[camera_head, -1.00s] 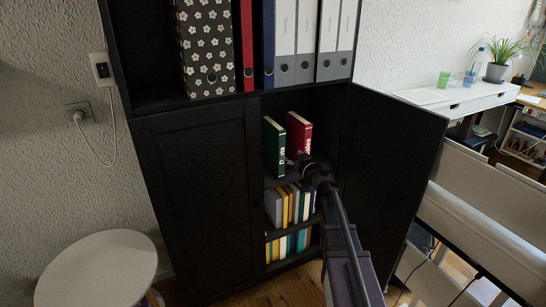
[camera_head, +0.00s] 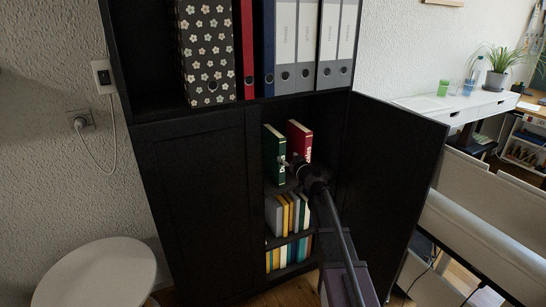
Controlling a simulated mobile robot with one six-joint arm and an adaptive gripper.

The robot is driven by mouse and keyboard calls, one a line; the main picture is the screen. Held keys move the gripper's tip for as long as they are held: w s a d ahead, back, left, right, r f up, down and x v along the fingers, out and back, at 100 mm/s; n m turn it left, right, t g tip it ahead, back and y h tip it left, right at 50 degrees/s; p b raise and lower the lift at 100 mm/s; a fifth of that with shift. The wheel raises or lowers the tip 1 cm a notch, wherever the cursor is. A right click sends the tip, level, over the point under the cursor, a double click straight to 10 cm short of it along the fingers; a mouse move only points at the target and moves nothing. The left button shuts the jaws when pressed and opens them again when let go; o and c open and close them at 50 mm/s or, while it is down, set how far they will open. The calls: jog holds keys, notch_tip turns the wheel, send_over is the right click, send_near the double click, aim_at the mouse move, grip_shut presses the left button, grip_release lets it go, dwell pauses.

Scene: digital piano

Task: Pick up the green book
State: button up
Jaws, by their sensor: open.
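The green book (camera_head: 274,155) stands upright on the upper shelf inside the open cabinet, at the left of the opening, with its spine facing out. A red book (camera_head: 299,139) stands to its right with a gap between them. My gripper (camera_head: 288,162) is open and small in view, in front of the gap, close to the right edge of the green book's spine. Its fingertips are too small to tell whether they touch the book. My arm hides the lower part of the red book.
The open cabinet door (camera_head: 388,180) stands to the right of my arm, and the closed left door (camera_head: 198,205) is beside the opening. Lower shelves hold several books (camera_head: 285,214). Binders (camera_head: 285,45) stand above. A white round table (camera_head: 95,275) is at lower left.

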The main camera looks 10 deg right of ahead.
aim_at(283, 153)
jog(key=shift+x, duration=1.85)
jog(key=shift+w, duration=0.1)
jog(key=shift+x, duration=2.55)
jog(key=shift+f, duration=0.2)
jog(key=shift+c, duration=0.2)
grip_shut()
